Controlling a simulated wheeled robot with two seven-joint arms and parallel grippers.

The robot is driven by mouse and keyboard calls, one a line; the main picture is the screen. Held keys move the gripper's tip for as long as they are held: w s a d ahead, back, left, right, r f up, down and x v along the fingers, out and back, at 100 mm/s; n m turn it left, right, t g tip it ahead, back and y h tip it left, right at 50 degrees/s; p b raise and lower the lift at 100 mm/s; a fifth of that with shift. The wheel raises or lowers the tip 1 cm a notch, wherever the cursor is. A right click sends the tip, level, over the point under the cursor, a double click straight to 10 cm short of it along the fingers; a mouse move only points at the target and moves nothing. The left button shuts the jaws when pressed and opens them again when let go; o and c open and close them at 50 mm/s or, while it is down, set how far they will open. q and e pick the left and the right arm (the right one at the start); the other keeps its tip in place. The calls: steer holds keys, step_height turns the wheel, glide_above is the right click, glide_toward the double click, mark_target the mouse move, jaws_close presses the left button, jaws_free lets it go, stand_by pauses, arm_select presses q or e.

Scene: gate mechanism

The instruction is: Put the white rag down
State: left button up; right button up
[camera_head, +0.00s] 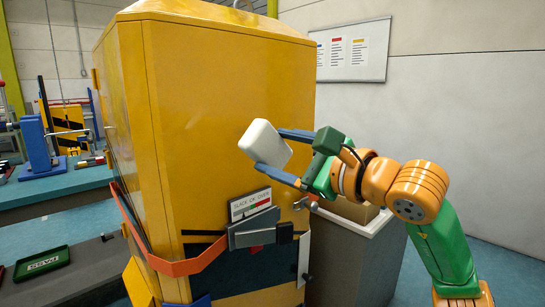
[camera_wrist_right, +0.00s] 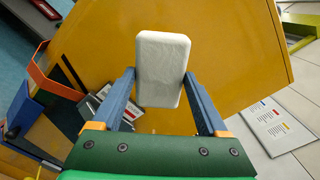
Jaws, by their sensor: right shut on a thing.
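The white rag (camera_head: 264,144) is a pale, rounded block in the head view, held in front of the tall yellow cabinet. My right gripper (camera_head: 276,149) is shut on it, with one blue finger on each side. In the right wrist view the rag (camera_wrist_right: 162,68) stands between the two blue fingers of the right gripper (camera_wrist_right: 161,92). The rag is up in the air, above and right of the sign plate on the cabinet front. My left gripper is in neither view.
The yellow cabinet (camera_head: 215,110) fills the middle, with an orange band (camera_head: 180,266) and a small gauge sign (camera_head: 250,205) low on its front. A grey bin (camera_head: 345,260) stands to its right. A green tray (camera_head: 42,262) lies on a dark surface at lower left.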

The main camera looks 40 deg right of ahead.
stand_by(0.5)
steer(key=a+f+n+g+y+p, duration=0.45)
steer(key=a+f+n+y, duration=0.25)
steer(key=a+f+y, duration=0.5)
steer(key=s+a+f+n+g+y+p, duration=0.1)
steer(key=s+a+f+n+g+p, duration=0.1)
steer(key=s+f+p, duration=0.3)
steer(key=s+f+n+g, duration=0.1)
steer(key=s+f, duration=0.1)
steer(key=s, duration=0.2)
steer(key=shift+s+a+f, duration=0.25)
steer(key=shift+s+f, duration=0.05)
steer(key=shift+f, duration=0.1)
steer(key=shift+y, duration=0.3)
